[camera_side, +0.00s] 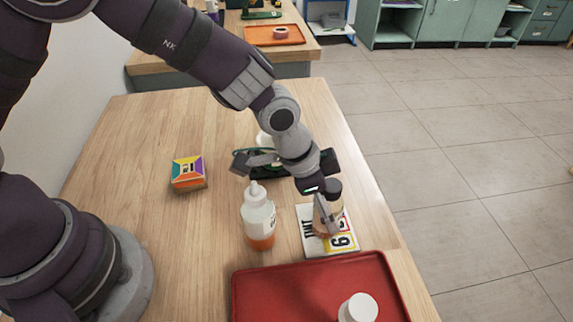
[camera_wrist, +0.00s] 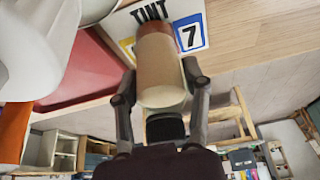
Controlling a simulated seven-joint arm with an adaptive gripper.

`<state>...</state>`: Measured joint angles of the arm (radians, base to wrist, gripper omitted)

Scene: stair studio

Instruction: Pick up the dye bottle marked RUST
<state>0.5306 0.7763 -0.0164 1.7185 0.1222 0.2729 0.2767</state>
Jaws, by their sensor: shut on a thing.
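A bottle with a dark cap and reddish-brown contents stands upright in my gripper (camera_side: 326,216) over the printed TINT card (camera_side: 318,250). In the wrist view the bottle (camera_wrist: 160,70) sits between the two fingers (camera_wrist: 160,95), its black cap toward my palm. The fingers are shut on its sides. I see no readable name on it, so I cannot tell whether it is marked RUST. Its base appears at or just above the card; I cannot tell if they touch. A second bottle, white-tipped with orange liquid (camera_side: 259,218), stands left of my gripper.
A red tray (camera_side: 262,285) with a white-lidded container (camera_side: 358,308) lies at the table's near side. A colourful box (camera_side: 188,172) stands at left. A dark tray (camera_side: 330,161) lies behind my gripper. The table's right edge is close; its left middle is clear.

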